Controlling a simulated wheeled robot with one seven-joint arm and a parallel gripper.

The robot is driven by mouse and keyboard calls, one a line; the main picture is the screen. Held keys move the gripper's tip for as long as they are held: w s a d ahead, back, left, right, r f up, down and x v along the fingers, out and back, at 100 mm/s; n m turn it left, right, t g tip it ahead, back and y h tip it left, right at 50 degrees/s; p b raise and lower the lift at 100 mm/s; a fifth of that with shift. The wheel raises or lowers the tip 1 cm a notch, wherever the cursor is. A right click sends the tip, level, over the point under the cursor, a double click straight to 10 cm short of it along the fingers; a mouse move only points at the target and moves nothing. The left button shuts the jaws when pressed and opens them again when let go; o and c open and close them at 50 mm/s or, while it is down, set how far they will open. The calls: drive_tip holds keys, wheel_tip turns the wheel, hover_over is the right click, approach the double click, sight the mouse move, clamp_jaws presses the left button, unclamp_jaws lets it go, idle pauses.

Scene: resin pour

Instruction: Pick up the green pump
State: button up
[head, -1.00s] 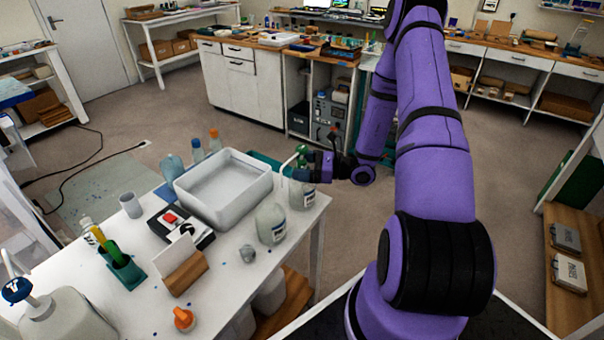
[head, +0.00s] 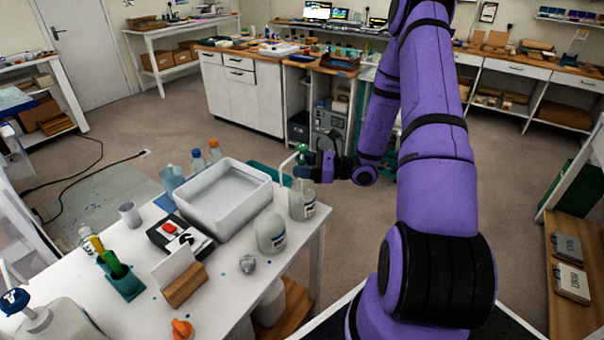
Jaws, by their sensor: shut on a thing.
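The green pump (head: 301,149) with its pale spout is at the right end of the white table, above a clear bottle (head: 302,203) with a white label. My gripper (head: 313,165) comes in from the right and is shut on the pump, at the level of its head. The fingers hide part of the pump and the top of the bottle. I cannot tell whether the pump's lower part is still inside the bottle neck. The bottle stands upright on the table.
A white tray (head: 222,222) is left of the bottle, and another clear bottle (head: 270,235) stands in front. A crumpled grey lump (head: 247,264), a card in a wooden holder (head: 180,282) and an orange item (head: 181,329) lie nearer. Open floor lies beyond the table.

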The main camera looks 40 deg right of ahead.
wheel_tip(320, 180, up, 26)
drive_tip(key=shift+f, duration=0.15)
idle(1.5)
